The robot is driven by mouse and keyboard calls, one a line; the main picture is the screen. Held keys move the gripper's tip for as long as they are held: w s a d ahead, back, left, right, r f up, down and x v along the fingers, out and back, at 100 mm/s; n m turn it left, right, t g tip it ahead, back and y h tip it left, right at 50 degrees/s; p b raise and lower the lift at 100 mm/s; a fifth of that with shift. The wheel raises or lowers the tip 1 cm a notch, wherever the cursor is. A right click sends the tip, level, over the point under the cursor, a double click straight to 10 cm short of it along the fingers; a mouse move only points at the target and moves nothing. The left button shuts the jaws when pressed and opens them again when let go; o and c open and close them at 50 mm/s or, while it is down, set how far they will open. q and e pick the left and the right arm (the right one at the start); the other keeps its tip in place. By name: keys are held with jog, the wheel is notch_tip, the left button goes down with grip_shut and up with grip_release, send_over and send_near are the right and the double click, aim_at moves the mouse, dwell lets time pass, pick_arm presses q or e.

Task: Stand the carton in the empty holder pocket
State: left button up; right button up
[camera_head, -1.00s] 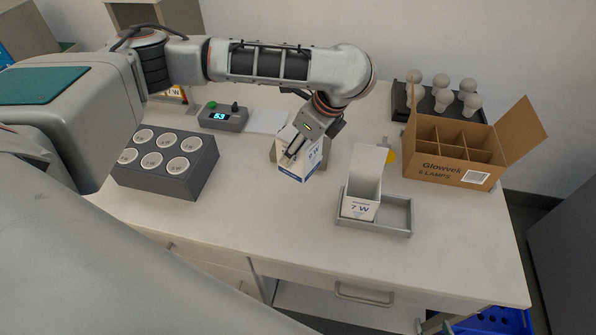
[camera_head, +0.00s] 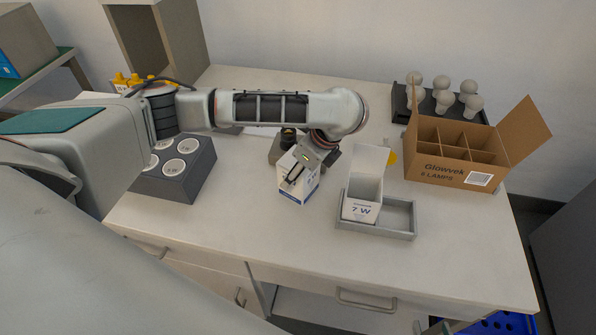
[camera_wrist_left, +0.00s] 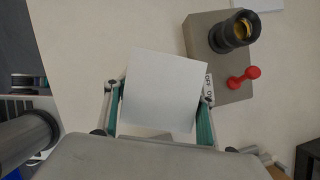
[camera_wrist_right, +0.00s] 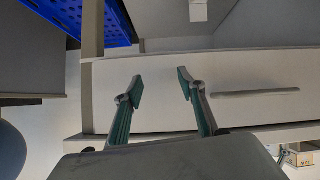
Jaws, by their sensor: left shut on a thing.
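A white carton with blue print (camera_head: 297,184) is upright in my left gripper (camera_head: 294,176). Its pale top fills the middle of the left wrist view (camera_wrist_left: 160,92), with a finger on either side. I cannot tell whether its base touches the table. A grey tray-like holder (camera_head: 400,234) is to the right, apart from the carton. An open white "7 W" carton (camera_head: 360,210) stands in its left part; its right part looks empty. My right gripper (camera_wrist_right: 160,80) is open and empty, low in front of the bench's drawer front.
A grey block with round pockets (camera_head: 190,186) stands left, partly behind my arm. A tester with a black socket (camera_wrist_left: 236,32) and red lever (camera_wrist_left: 243,77) is behind the carton. A divided cardboard box (camera_head: 448,171) and several bulbs (camera_head: 443,99) stand right. The front table strip is clear.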

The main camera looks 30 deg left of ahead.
pick_arm(q)
jog(key=o, duration=0.9)
jog(key=shift+o, duration=0.2)
